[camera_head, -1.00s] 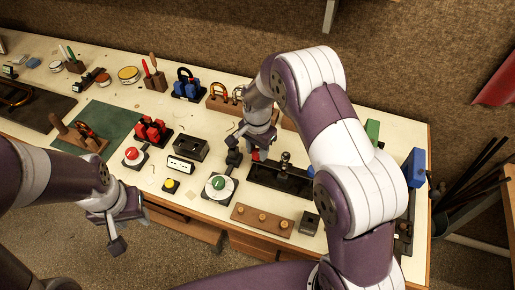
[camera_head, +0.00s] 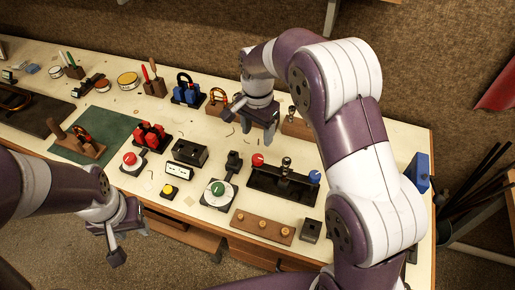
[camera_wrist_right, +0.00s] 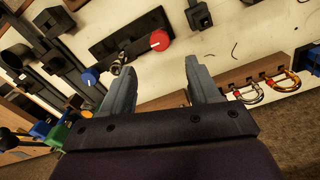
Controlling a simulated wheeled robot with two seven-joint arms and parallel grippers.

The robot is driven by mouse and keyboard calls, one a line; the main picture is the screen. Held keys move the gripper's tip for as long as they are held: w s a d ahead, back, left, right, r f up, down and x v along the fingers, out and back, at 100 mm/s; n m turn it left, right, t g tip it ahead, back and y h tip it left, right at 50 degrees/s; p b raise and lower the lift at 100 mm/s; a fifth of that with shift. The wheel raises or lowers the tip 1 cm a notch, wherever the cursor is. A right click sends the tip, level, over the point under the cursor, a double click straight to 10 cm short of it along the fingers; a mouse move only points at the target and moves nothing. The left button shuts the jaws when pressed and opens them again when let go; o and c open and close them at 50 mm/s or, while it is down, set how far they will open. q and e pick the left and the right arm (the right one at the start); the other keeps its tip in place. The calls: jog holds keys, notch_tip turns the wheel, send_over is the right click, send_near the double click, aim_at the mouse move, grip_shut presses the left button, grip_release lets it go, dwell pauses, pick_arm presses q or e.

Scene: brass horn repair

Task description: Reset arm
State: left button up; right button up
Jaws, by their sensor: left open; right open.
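My right gripper (camera_head: 256,118) hangs over the back part of the bench, behind the black fixture with the red and blue knobs. In the right wrist view its two fingers (camera_wrist_right: 158,88) are spread with nothing between them. The black fixture (camera_head: 272,184) stands on the bench below and in front of the gripper. Its red knob (camera_wrist_right: 159,40) shows beyond the fingers in the right wrist view. My left gripper (camera_head: 112,235) is open and empty, in front of the bench's front edge at the left.
The pale bench (camera_head: 225,140) carries red (camera_head: 129,158), green (camera_head: 217,188) and yellow (camera_head: 168,189) buttons, a wooden strip with pegs (camera_head: 262,227) and a green mat (camera_head: 75,140). A wooden rack with brass loops (camera_head: 218,104) stands close to my right gripper. Black rods (camera_head: 475,190) lean at the right.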

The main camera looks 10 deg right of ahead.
notch_tip(320, 180, up, 3)
jog(key=shift+f+p, duration=0.15)
jog(key=shift+p, duration=1)
